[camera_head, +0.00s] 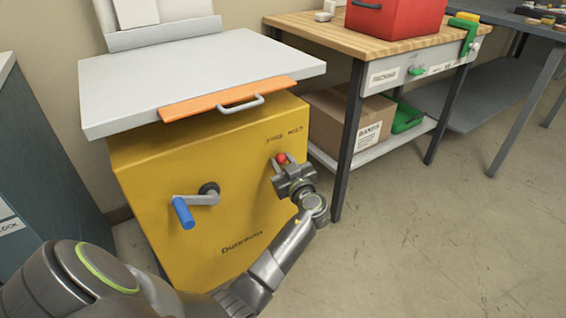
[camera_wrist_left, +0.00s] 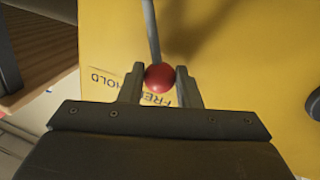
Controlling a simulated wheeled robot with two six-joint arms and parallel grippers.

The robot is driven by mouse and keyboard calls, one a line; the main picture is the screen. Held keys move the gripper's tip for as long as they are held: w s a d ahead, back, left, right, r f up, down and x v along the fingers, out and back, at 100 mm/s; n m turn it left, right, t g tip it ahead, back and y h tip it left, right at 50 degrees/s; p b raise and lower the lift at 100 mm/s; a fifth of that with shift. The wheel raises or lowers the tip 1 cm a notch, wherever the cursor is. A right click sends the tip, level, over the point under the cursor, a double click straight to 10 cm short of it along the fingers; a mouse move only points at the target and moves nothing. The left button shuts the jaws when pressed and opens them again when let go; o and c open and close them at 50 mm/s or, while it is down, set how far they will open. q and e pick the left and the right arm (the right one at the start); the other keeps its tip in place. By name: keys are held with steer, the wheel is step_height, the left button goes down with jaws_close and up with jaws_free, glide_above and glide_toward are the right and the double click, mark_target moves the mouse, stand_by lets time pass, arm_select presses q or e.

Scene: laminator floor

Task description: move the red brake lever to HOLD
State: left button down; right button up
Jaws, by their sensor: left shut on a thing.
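The brake lever's red ball knob (camera_head: 281,158) is on the front of the yellow machine (camera_head: 225,240), just below the printed FREE and HOLD marks (camera_head: 285,136). My left gripper (camera_head: 283,168) is at the knob, its jaws shut on it. In the left wrist view the red knob (camera_wrist_left: 160,77) sits between the two fingertips, with the grey lever rod (camera_wrist_left: 151,30) running up from it. There the knob is close to the FREE mark, and the HOLD mark (camera_wrist_left: 103,78) is further left. The lever's pivot is hidden. My right gripper is not in view.
A blue-handled crank (camera_head: 184,212) sticks out left of the lever. An orange bar with a handle (camera_head: 228,99) edges the machine's grey top (camera_head: 190,75). A wooden-topped bench (camera_head: 330,32) with a cardboard box (camera_head: 345,125) below stands right. Floor at right is clear.

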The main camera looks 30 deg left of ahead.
arm_select(q)
steer(key=shift+w+d+r+m+g, duration=0.15)
steer(key=shift+w+d+r+m, duration=0.1)
steer(key=shift+w+m, duration=0.35)
steer(key=shift+w+d+r+m+g, duration=0.2)
steer(key=shift+w+m, duration=0.15)
steer(key=shift+m, duration=0.35)
steer(key=shift+w+d+r+m+h+p, duration=0.1)
steer(key=shift+w+d+m+h+p, duration=0.1)
steer(key=shift+w+m, duration=0.35)
steer(key=shift+w+d+m+h+p, duration=0.1)
steer(key=shift+w+m+h+p, duration=0.2)
steer(key=shift+m, duration=0.35)
steer(key=w+m, duration=0.2)
steer(key=shift+d+m+g, duration=0.3)
steer(key=shift+d+g, duration=0.05)
steer(key=shift+d, duration=0.05)
steer(key=shift+w+d+f+m, duration=0.2)
steer(key=shift+w+f+m, duration=0.15)
steer(key=shift+w+m, duration=0.3)
steer(key=shift+s, duration=0.1)
steer(key=c, duration=1.1)
jaws_free()
steer(key=shift+f, duration=0.1)
